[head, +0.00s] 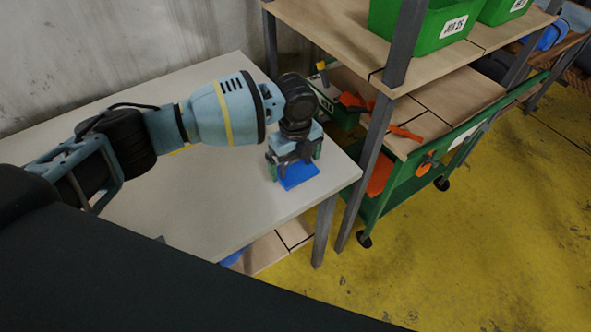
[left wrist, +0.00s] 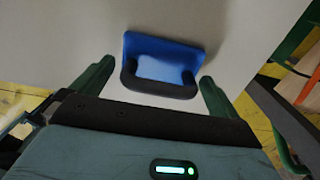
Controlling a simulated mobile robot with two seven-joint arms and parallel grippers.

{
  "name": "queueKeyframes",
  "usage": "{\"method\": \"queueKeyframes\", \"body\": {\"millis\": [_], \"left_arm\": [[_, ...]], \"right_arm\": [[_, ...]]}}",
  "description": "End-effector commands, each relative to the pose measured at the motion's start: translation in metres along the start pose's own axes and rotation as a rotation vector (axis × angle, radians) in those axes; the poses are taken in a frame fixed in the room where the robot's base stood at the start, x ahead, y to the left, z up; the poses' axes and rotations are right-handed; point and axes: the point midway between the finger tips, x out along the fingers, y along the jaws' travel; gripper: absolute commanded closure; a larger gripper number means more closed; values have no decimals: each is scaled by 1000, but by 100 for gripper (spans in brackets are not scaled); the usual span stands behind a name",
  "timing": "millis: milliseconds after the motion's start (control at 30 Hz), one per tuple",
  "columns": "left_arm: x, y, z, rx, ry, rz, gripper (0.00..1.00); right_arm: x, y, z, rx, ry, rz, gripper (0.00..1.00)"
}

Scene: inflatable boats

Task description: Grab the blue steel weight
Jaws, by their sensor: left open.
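The blue steel weight (head: 299,176) lies on the white table (head: 225,205) near its right end. In the left wrist view the blue steel weight (left wrist: 165,62) shows a blue block with a black handle on its near side. My left gripper (head: 294,168) is over the weight, pointing down. In the left wrist view the fingers of my left gripper (left wrist: 155,85) are apart, one on each side of the handle, with visible gaps. The gripper partly hides the weight in the head view. My right gripper is not in view.
A shelf rack with a grey post (head: 385,125) stands right of the table, holding green bins (head: 425,32). A green cart (head: 405,190) with orange items is beside it. A concrete wall (head: 130,40) runs behind the table. The table's left part is clear.

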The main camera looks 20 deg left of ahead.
Motion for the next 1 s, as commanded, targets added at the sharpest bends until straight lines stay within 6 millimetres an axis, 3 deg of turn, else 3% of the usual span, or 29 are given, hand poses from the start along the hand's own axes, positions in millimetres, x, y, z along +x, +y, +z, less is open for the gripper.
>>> {"method": "queueKeyframes", "body": {"millis": [67, 600, 1000], "left_arm": [[0, 0, 0, 0, 0, 0, 5], [-1, 0, 0, 0, 0, 0, 76], [-9, -2, 1, 0, -1, -6, 79]], "right_arm": [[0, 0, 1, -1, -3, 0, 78], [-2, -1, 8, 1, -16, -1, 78], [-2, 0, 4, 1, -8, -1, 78]]}}
